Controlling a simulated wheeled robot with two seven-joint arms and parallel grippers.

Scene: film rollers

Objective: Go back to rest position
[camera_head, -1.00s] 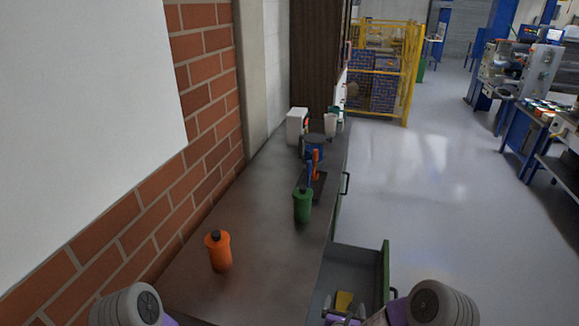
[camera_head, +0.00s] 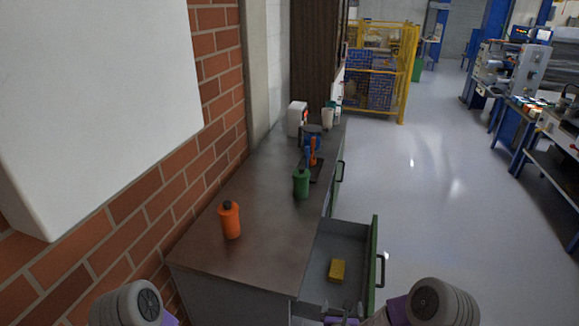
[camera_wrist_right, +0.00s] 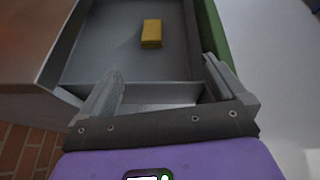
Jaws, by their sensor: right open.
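My right gripper (camera_wrist_right: 162,66) is open and empty in the right wrist view, its two fingers spread wide over the near end of an open drawer. In the head view its arm comes in at the bottom right, with the gripper at the lower edge. A yellow block (camera_head: 337,270) lies in the drawer (camera_head: 318,284). The block also shows in the right wrist view (camera_wrist_right: 151,33), beyond the fingertips and apart from them. My left arm shows at the bottom left of the head view; its gripper is out of view.
The worktop (camera_head: 262,208) holds an orange bottle (camera_head: 230,221), a green bottle (camera_head: 301,185) and a blue and orange device (camera_head: 312,147). A white panel (camera_head: 100,110) hangs on the brick wall at left. The floor (camera_head: 440,200) to the right is clear, up to a yellow cage (camera_head: 372,75).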

